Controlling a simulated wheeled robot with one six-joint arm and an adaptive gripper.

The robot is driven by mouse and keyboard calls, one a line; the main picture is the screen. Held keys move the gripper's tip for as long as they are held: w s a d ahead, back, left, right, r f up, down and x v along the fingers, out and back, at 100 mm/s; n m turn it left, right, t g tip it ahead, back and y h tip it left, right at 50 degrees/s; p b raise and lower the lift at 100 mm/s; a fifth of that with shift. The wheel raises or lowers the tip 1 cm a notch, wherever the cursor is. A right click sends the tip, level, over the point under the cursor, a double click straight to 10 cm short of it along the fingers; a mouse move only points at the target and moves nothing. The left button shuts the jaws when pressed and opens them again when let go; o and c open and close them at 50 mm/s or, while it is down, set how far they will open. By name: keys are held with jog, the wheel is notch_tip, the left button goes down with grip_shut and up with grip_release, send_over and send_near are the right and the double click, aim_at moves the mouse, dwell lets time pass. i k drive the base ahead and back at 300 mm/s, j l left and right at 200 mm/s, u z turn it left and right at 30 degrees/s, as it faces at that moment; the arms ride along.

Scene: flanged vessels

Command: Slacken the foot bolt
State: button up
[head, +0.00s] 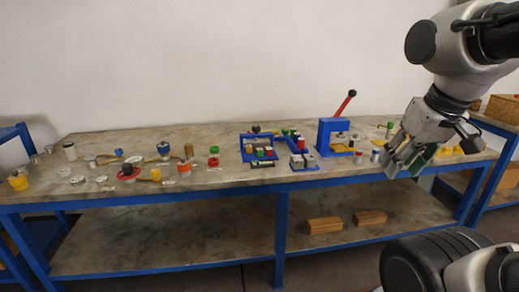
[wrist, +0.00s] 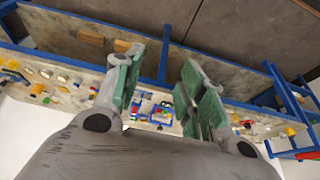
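My gripper (head: 407,160) hangs near the front right of the workbench (head: 100,200) in the head view. In the wrist view its two fingers with green pads stand wide apart, and nothing is held between them (wrist: 157,76). I cannot make out a foot bolt in either view; the parts on the bench are too small to tell. A blue fixture (head: 262,150) with several coloured parts stands mid-bench. A blue press (head: 333,137) with a red lever stands to its right, left of my gripper.
Several small flanged pieces, including a red-rimmed one (head: 128,172), lie on the bench's left half. A red part with a green top (head: 213,156) stands nearer the middle. Wooden blocks (head: 325,225) lie on the lower shelf. Other blue-framed benches flank this one.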

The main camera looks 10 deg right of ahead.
aim_at(256, 129)
jog(key=i+u, duration=0.25)
jog(key=i, duration=0.25)
jog(key=i+l+u, duration=0.1)
jog(key=i+u, duration=0.2)
jog(key=i, duration=0.25)
